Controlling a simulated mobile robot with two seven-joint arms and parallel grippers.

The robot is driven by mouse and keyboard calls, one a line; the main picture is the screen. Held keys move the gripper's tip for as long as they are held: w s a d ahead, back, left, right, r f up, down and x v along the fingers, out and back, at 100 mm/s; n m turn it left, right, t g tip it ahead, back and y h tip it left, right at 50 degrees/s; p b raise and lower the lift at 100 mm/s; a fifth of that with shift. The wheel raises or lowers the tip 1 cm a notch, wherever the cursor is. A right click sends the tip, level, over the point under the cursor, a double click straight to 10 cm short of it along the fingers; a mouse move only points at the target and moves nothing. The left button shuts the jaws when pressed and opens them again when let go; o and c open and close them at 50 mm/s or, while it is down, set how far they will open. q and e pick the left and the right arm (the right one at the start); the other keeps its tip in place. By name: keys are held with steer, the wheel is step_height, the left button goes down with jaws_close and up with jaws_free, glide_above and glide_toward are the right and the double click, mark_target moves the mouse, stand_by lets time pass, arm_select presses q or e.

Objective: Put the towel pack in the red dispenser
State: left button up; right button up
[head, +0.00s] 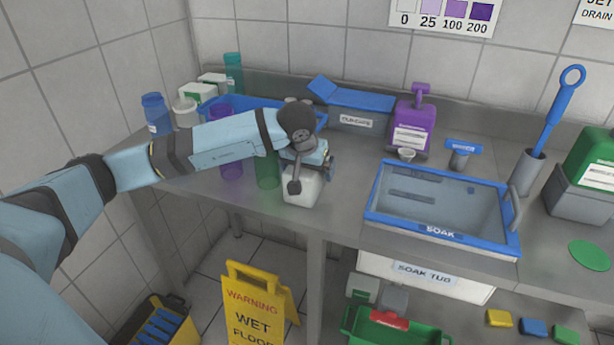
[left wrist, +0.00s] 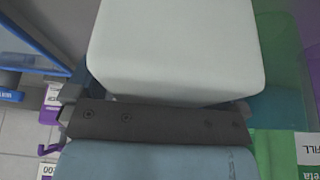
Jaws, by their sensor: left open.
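A white block with rounded edges (head: 301,192), which looks like the towel pack, is at the front of the steel counter in the head view. It fills the upper middle of the left wrist view (left wrist: 175,50). My left gripper (head: 308,168) is open right at the block, with its parts covering the block's top in the head view. I cannot tell whether the fingers touch it. No red dispenser shows in either view. My right gripper is out of view.
Purple and green tumblers (head: 267,170) stand close left of the block. A blue-rimmed soak tub (head: 375,215) stands to the right. Behind are a blue tray (head: 255,101) and a purple pump bottle (head: 413,125). A yellow wet-floor sign (head: 258,310) stands below the counter.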

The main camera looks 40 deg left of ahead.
arm_select(q)
steer(key=shift+f+b, duration=0.2)
steer(key=shift+b, duration=0.1)
steer(key=c, duration=1)
steer(key=shift+r, duration=0.1)
